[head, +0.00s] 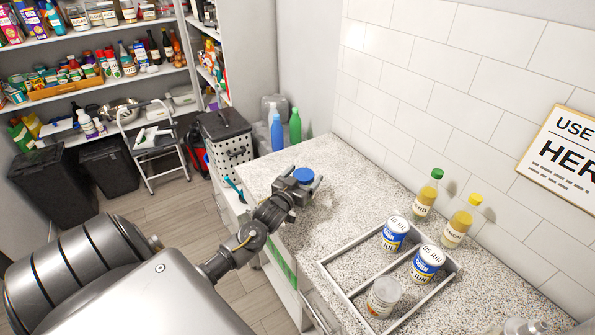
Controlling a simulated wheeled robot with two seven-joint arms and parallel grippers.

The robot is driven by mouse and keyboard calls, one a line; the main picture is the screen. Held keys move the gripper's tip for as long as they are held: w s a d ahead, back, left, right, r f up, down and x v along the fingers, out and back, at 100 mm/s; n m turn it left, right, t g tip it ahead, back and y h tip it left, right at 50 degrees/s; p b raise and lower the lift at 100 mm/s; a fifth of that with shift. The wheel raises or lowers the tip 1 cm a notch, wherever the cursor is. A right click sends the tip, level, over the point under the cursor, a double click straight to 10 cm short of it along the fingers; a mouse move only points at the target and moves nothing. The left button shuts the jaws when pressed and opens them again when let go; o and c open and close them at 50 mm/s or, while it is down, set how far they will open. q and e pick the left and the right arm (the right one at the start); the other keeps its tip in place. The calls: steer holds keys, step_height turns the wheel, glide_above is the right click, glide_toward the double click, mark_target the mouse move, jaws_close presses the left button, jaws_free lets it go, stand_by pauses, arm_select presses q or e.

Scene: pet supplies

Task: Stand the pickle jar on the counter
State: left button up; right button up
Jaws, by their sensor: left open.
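A round blue lid (304,174) shows between the fingers of my left gripper (303,187), over the left part of the speckled counter (345,172). The gripper is open around it. The body under the lid is mostly hidden by the gripper, so I cannot read a label, confirm that this is the pickle jar or tell whether the fingers touch it. A clear jar with a pale lid (383,297) stands in the front part of a divided tray (350,290); its label is too small to read. My right gripper is not in view.
Two blue-and-white tubs (394,236) (427,266) stand in the tray. A green-capped bottle (425,197) and a yellow-capped bottle (460,222) stand behind it by the tiled wall. Blue and green bottles (295,126) stand at the far end. The counter's middle is clear.

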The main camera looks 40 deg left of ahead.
arm_select(q)
steer(key=s+d+b, duration=0.2)
steer(key=s, duration=0.9)
steer(key=shift+s+d+b, duration=0.15)
steer(key=shift+s+b, duration=0.25)
steer(key=shift+f, duration=0.1)
